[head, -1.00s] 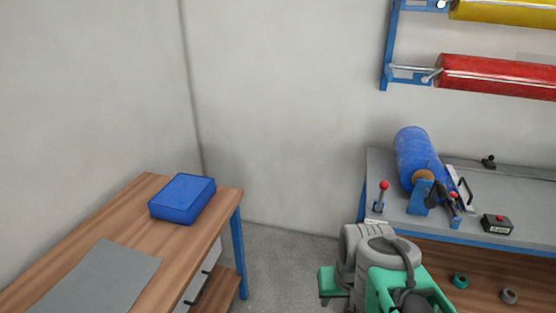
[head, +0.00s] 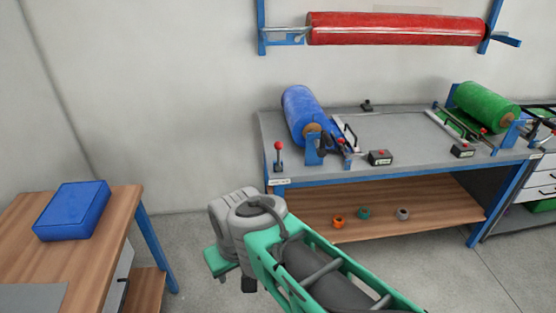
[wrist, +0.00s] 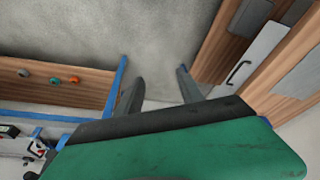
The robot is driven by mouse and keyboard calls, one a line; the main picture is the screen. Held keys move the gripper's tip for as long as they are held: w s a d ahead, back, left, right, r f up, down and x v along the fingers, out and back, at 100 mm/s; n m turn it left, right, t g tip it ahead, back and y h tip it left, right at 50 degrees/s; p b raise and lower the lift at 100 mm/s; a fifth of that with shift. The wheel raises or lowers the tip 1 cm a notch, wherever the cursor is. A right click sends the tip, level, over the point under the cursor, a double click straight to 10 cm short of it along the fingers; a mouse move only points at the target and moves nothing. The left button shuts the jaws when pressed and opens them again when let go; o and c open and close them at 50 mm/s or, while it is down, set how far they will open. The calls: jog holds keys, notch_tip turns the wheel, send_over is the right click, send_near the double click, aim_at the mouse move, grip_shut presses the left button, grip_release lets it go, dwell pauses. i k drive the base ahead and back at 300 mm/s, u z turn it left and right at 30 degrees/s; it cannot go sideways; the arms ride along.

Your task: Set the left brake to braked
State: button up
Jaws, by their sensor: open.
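A small upright lever with a red knob (head: 278,157) stands at the left end of the grey workbench. A second red-knobbed lever (head: 342,150) stands by the blue roll's holder. I cannot tell which one is the left brake or how it is set. The blue film roll (head: 304,112) lies on its holder at the bench's left. My gripper (wrist: 160,77) is open and empty in the wrist view, its two dark fingers apart over bare floor. In the head view my green and grey arm is in front of the bench, below the levers, apart from both.
The workbench (head: 400,130) also carries a green roll (head: 486,106) and two small black boxes (head: 380,158). Several rings lie on its wooden lower shelf (head: 430,205). A wooden table (head: 112,212) with a blue case (head: 72,210) stands left. Floor between them is clear.

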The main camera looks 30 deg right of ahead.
aim_at(278, 145)
jog(key=u, duration=0.05)
jog(key=k, duration=0.55)
jog(key=z, duration=0.95)
jog(key=i, duration=1.45)
jog(key=u, duration=1.1)
jog(key=i, duration=0.2)
jog(key=u, duration=0.1)
